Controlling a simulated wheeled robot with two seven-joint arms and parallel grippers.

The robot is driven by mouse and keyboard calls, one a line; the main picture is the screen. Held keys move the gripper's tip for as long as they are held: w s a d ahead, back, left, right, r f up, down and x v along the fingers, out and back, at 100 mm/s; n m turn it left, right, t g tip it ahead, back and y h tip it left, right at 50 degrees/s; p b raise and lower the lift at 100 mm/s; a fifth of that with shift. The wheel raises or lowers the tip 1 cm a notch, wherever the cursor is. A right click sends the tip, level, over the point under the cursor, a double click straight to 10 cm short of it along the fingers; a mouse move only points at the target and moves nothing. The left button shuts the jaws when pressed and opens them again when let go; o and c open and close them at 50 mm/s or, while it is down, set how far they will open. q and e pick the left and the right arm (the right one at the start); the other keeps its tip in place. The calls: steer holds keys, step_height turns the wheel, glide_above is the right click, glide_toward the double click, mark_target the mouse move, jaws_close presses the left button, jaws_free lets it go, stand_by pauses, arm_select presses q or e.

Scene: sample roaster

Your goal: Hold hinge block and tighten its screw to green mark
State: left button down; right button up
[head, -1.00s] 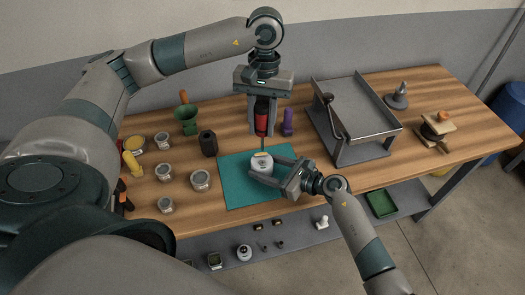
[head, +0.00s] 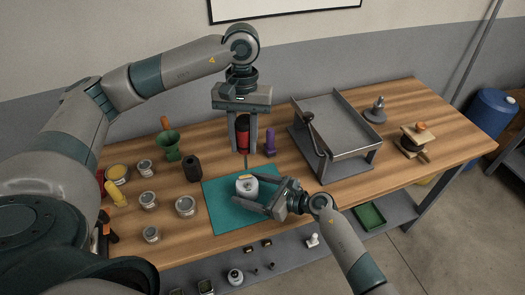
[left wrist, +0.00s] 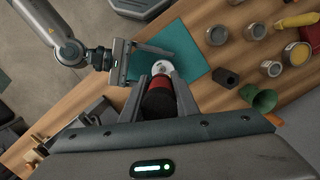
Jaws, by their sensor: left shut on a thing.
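The hinge block appears as a small whitish round piece (head: 246,188) with a yellow-orange part on top, on the teal mat (head: 222,215). My left gripper (head: 243,143) is shut on a red and black screwdriver (head: 243,125), held upright with its thin shaft pointing down over the block. Whether the tip touches the screw is unclear. My right gripper (head: 250,192) is low at the mat, its fingers either side of the block; contact is not clear. In the left wrist view the screwdriver (left wrist: 158,98) partly covers the block (left wrist: 163,67). I cannot make out the green mark.
A purple item (head: 269,141) stands close beside my left gripper. A large metal tray (head: 335,125) with a lever stands to the right.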

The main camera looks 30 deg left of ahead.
stand_by(0.3)
steer(key=v, duration=1.1)
steer(key=shift+d, duration=0.2)
steer(key=shift+d+r, duration=0.15)
steer(key=shift+d, duration=0.1)
